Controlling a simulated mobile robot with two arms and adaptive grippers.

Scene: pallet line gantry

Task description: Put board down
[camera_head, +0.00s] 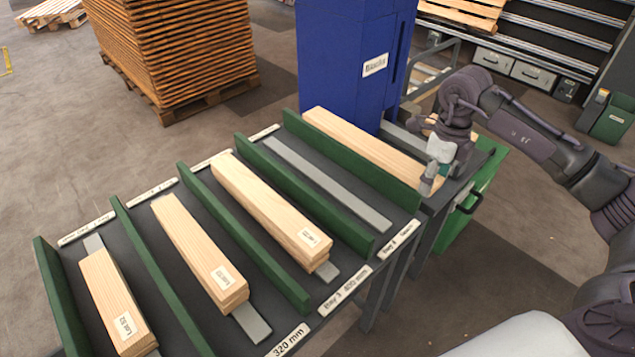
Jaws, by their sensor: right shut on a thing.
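A long light wooden board (350,138) lies level along the far right side of the sorting table, beyond the last green divider and beside the blue machine. My right gripper (430,181) is at the board's near right end and is shut on it. The divider hides the board's lower side, so I cannot tell whether it touches the surface beneath. The bay with only a grey strip (325,182) holds no board. Stacked boards lie in three other bays: a long stack (268,203), a middle stack (195,250) and a short stack (115,300). My left gripper is not in view.
Green dividers (245,240) stand upright between the bays. The blue machine (345,60) rises behind the held board. A green cabinet (475,205) stands below my right gripper. A tall stack of brown boards (180,50) stands on a pallet at the back left.

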